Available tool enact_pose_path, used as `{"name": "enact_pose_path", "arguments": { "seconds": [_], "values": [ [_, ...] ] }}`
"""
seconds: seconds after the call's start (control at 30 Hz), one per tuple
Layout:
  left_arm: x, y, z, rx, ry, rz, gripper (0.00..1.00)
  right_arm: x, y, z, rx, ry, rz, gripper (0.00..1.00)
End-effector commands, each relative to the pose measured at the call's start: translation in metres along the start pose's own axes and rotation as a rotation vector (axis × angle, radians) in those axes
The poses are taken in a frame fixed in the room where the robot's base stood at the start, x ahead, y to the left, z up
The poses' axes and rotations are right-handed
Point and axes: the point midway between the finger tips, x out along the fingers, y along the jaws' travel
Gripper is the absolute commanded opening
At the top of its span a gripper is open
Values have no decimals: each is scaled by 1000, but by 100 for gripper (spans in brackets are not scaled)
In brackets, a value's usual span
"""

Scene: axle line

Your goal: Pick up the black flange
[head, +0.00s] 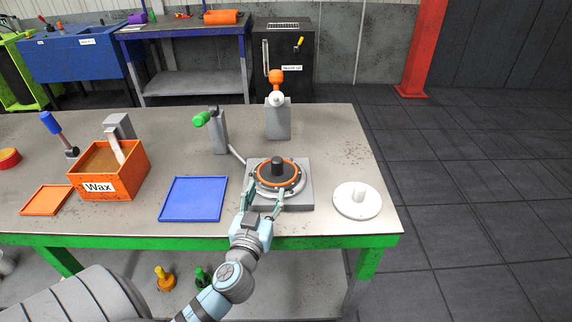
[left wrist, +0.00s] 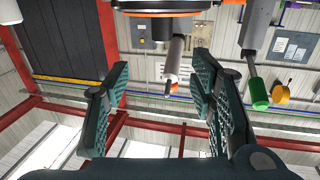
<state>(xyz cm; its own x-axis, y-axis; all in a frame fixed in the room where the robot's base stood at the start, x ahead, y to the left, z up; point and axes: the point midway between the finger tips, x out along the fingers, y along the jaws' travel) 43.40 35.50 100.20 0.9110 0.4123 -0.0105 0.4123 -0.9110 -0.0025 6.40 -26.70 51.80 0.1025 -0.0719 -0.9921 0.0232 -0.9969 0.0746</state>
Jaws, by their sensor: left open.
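The black flange (head: 277,163), a dark round part with an upright hub, sits at the centre of an orange ring on a square grey fixture (head: 300,203) near the table's front edge. In the left wrist view, a dark edge with an orange band (left wrist: 165,10) crosses the top, beyond the fingers. My left gripper (head: 264,204) is open, its fingers spread at the front of the fixture, with no part seen between them. The open fingers also show in the left wrist view (left wrist: 158,95). My right gripper is not in view.
A white disc with a peg (head: 357,208) lies right of the fixture. Left are a blue tray (head: 193,216) and an orange Wax box (head: 135,183). Behind stand a post with a green-ended tool (head: 220,135) and a grey block with an orange-topped tool (head: 278,125).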

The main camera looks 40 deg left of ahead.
Motion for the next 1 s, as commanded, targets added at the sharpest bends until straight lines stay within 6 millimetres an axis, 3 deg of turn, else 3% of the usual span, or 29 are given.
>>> {"name": "enact_pose_path", "arguments": {
  "seconds": [0.23,0.63,0.9,1.0],
  "values": [
    [60,-11,-3,3,1,-21,50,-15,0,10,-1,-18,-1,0],
    [125,-4,12,2,1,-19,50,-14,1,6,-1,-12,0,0],
    [134,-3,12,2,0,-16,50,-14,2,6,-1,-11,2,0],
    [134,-3,12,2,0,-16,36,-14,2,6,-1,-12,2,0]
  ]
}}
